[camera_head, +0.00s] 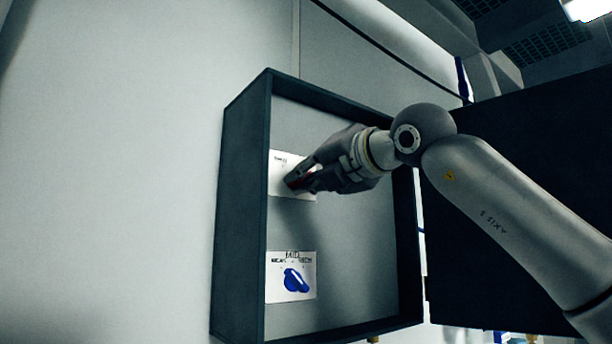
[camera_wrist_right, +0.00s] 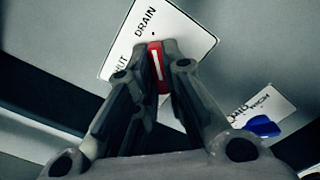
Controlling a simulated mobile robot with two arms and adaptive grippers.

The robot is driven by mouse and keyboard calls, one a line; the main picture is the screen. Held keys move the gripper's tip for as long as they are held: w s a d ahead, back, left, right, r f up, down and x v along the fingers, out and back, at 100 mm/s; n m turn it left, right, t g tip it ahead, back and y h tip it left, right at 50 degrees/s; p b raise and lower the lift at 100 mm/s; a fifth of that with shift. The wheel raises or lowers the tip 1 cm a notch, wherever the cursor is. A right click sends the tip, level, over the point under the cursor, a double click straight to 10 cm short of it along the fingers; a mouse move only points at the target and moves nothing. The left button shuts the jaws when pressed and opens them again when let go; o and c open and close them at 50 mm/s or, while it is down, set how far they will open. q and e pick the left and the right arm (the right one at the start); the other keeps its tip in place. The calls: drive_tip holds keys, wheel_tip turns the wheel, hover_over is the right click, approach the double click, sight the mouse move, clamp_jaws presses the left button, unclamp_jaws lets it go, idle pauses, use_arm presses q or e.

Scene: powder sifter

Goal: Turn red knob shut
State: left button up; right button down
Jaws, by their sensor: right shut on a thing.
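The red knob (camera_wrist_right: 157,66) sits on a white label plate (camera_wrist_right: 186,38) marked "DRAIN" and what reads as part of "SHUT". In the right wrist view the fingers of my right gripper (camera_wrist_right: 156,58) close on the knob from both sides, and a white line shows along its face. In the head view my right gripper (camera_head: 299,180) reaches into the box from the right, and only a little of the red knob (camera_head: 301,182) shows between the fingers. My left gripper is in neither view.
The knob is inside a dark open-front box (camera_head: 243,200) on a pale wall. A blue knob (camera_head: 296,280) on a second white plate sits below; it also shows in the wrist view (camera_wrist_right: 262,126). The dark door (camera_head: 530,150) stands open at the right, behind my arm.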

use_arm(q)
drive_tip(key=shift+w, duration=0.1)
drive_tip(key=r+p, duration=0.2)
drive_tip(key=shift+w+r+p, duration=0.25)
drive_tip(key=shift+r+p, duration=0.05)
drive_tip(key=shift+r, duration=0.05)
use_arm(e)
drive_tip(key=n, duration=1.7)
drive_tip(key=shift+s+a+n, duration=0.1)
drive_tip(key=shift+n, duration=0.3)
drive_tip(key=c, duration=1.5)
unclamp_jaws()
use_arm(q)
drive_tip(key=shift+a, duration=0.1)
use_arm(e)
drive_tip(key=shift+s, duration=0.1)
